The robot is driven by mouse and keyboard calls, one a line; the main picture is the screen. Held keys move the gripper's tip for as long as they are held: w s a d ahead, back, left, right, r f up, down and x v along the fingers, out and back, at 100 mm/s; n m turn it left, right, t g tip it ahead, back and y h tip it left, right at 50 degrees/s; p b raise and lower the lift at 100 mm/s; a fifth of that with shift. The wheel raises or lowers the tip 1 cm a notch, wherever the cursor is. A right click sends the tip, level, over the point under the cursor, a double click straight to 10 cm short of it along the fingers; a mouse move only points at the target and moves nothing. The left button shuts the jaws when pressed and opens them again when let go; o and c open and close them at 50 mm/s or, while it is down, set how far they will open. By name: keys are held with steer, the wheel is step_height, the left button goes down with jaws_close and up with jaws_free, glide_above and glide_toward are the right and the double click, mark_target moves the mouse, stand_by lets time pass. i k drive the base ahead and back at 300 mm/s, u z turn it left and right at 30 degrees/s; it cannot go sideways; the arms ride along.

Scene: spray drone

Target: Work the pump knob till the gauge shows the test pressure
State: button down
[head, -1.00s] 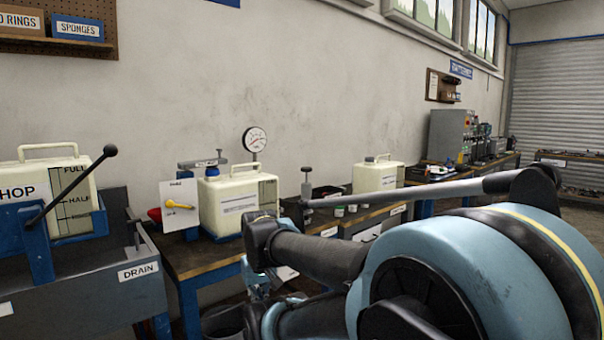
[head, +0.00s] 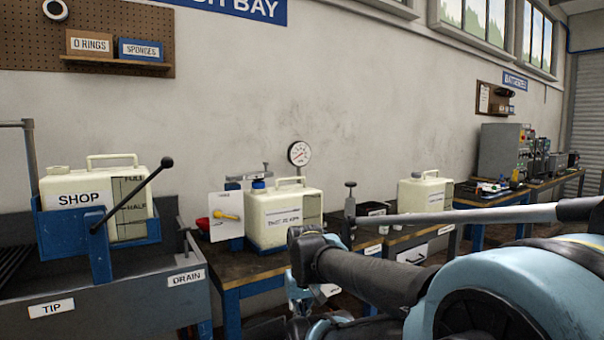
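The round white gauge (head: 299,153) stands on a thin stem above the cream tank (head: 285,215) with the blue cap, on the bench. Its needle is too small to read. An upright grey knob (head: 350,190) on a post stands to the right of this tank, partly behind my arm; I take it for the pump knob. My arm reaches in from the lower right, and its dark link ends in front of the bench.
A yellow-handled valve on a white panel (head: 225,230) is left of the tank. The grey drain sink (head: 140,280) with the SHOP tank (head: 100,200) and a black-knobbed lever (head: 130,195) fills the left. Another cream tank (head: 425,194) stands farther right.

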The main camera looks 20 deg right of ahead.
mark_target(350, 184)
steer(key=k, duration=0.5)
steer(key=z, duration=0.75)
steer(key=i, duration=0.75)
steer(key=u, duration=0.15)
